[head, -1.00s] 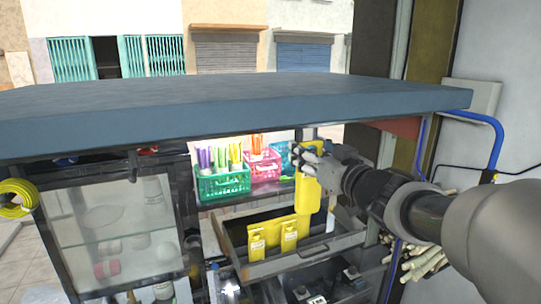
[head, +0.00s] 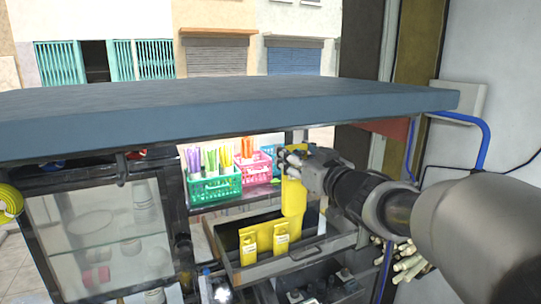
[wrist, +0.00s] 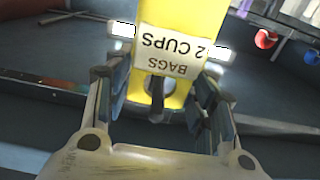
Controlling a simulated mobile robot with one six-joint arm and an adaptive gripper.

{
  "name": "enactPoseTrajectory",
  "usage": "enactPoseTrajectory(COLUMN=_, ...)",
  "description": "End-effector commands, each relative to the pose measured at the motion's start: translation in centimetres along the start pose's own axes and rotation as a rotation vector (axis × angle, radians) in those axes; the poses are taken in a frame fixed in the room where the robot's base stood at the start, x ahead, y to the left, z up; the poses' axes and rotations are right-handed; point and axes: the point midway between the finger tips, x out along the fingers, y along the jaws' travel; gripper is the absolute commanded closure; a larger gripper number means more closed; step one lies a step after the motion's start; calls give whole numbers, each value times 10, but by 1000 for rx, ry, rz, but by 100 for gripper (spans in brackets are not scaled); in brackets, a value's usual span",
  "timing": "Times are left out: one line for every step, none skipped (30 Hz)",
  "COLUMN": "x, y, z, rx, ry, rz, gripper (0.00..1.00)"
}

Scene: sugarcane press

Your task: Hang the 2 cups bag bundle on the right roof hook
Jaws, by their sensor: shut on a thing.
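My gripper (head: 291,160) is shut on a yellow bag bundle (head: 294,196), which hangs upright below the fingers, above the open drawer and under the roof's front edge. In the wrist view, the bundle (wrist: 187,20) has a white label reading "BAGS 2 CUPS" upside down, and a hole near the fingers. My gripper's fingers (wrist: 157,88) are on both sides of that holed end. A short dark peg-like piece shows at the hole; I cannot tell whether it is a hook. The roof (head: 230,112) is a blue-grey slab. The right roof hook is not clearly visible in the head view.
The open drawer (head: 285,263) holds more yellow bundles (head: 249,242). A green basket (head: 214,188) and a pink basket (head: 253,172) stand on the shelf behind. A glass case (head: 100,235) is at left. A blue pipe (head: 486,145) runs along the right wall.

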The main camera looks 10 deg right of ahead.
Motion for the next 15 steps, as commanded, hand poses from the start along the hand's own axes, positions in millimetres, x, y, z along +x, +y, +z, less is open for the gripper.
enactPoseTrajectory(x=0, y=0, z=-1, rx=0, ry=1, rz=0, gripper=70)
enactPoseTrajectory(x=0, y=0, z=-1, rx=0, ry=1, rz=0, gripper=70)
enactPoseTrajectory(x=0, y=0, z=-1, rx=0, ry=1, rz=0, gripper=70)
enactPoseTrajectory(x=0, y=0, z=-1, rx=0, ry=1, rz=0, gripper=70)
enactPoseTrajectory(x=0, y=0, z=-1, rx=0, ry=1, rz=0, gripper=70)
enactPoseTrajectory(x=0, y=0, z=-1, rx=0, ry=1, rz=0, gripper=47)
enactPoseTrajectory(x=0, y=0, z=-1, rx=0, ry=1, rz=0, gripper=45)
enactPoseTrajectory(x=0, y=0, z=-1, rx=0, ry=1, rz=0, gripper=43)
enactPoseTrajectory(x=0, y=0, z=0, rx=0, ry=1, rz=0, gripper=40)
enactPoseTrajectory(x=0, y=0, z=0, rx=0, ry=1, rz=0, gripper=38)
enactPoseTrajectory(x=0, y=0, z=0, rx=0, ry=1, rz=0, gripper=36)
enactPoseTrajectory(x=0, y=0, z=0, rx=0, ry=1, rz=0, gripper=34)
enactPoseTrajectory(x=0, y=0, z=0, rx=0, ry=1, rz=0, gripper=31)
enactPoseTrajectory(x=0, y=0, z=0, rx=0, ry=1, rz=0, gripper=30)
enactPoseTrajectory(x=0, y=0, z=0, rx=0, ry=0, rz=0, gripper=27)
